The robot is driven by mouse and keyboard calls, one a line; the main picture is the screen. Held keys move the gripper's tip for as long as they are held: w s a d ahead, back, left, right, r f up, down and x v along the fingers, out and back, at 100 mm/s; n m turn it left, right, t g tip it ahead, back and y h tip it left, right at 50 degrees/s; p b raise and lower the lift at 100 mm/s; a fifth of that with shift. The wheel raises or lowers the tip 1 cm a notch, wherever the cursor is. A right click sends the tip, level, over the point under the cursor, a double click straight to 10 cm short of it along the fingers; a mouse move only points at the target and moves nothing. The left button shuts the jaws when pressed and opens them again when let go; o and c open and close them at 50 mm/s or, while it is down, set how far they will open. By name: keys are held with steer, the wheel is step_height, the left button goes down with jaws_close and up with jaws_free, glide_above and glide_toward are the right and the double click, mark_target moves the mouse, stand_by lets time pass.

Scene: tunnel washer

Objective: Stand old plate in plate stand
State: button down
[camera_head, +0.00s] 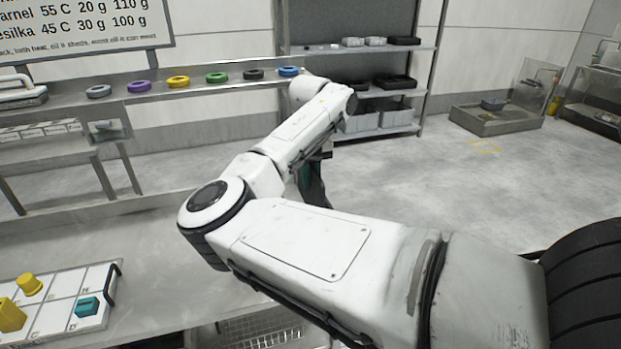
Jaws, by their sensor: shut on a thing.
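My gripper (319,156) hangs at the end of my arm, below the wrist and partly hidden behind the forearm. It is shut on a dark green thing (313,185) that hangs below it. The thing is small in view and partly covered, so I cannot tell whether it is the old plate. I cannot make out a plate stand for certain.
A bench shelf carries several coloured rings, one of them yellow (178,82). A white marked tray (62,322) with yellow and teal blocks lies at lower left. A rack (425,70) stands behind my wrist. A low grey basin (492,119) is at right. Floor between is clear.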

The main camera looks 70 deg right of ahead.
mark_target(312, 192)
steer(key=shift+f+b, duration=0.85)
steer(key=shift+f, duration=2.15)
steer(key=shift+f, duration=0.15)
step_height(312, 192, down, 8)
steer(key=b, duration=0.8)
steer(key=shift+s+a+f, duration=0.15)
steer(key=shift+f+b, duration=0.3)
steer(key=shift+f, duration=0.05)
steer(key=c, duration=1)
jaws_free()
steer(key=shift+c, duration=0.2)
step_height(312, 192, up, 11)
steer(key=shift+f+b, duration=0.1)
steer(key=shift+b, duration=0.25)
